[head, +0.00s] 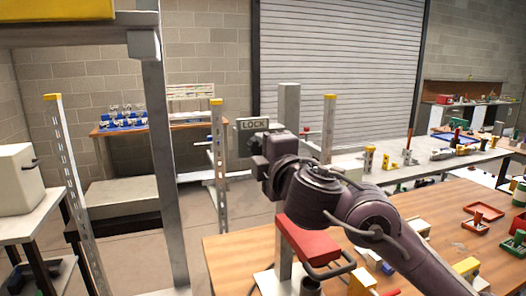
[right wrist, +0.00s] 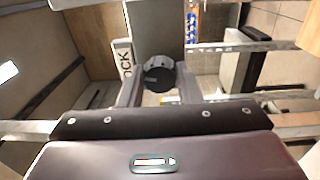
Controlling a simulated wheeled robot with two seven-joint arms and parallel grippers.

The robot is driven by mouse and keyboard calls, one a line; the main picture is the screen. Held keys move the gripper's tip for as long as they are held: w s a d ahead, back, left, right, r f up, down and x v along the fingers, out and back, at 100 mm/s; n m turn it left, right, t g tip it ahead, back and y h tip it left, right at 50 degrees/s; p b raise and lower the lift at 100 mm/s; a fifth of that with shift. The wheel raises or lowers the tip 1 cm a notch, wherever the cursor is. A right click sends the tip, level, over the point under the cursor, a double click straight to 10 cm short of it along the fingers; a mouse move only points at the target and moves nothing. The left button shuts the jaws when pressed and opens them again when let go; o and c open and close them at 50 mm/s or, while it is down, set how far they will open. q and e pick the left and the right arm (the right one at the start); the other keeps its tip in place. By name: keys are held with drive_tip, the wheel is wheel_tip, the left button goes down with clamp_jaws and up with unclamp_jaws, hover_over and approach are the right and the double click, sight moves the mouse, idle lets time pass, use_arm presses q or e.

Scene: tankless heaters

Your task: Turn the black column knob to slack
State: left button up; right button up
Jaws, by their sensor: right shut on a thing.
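The black knob (right wrist: 158,72) sits on the face of a grey column (right wrist: 155,25) in the right wrist view. In the head view the upper part of this column (head: 289,104) rises behind my right arm, and the knob is hidden. My right gripper (right wrist: 157,90) is shut on the knob, one finger on each side. I cannot read the knob's setting. My left gripper is not in view.
A wooden table (head: 230,255) below my right arm holds a red bracket (head: 305,238) and several small coloured parts. A grey bench (head: 375,174) with more parts stands behind.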

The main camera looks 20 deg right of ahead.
drive_tip(key=shift+f, duration=0.15)
drive_tip(key=o, duration=1)
drive_tip(key=shift+s, duration=0.1)
drive_tip(key=s+p, duration=0.2)
drive_tip(key=s, duration=0.5)
drive_tip(key=shift+s+d+f, duration=0.1)
drive_tip(key=shift+s+d, duration=0.05)
drive_tip(key=shift+s, duration=0.15)
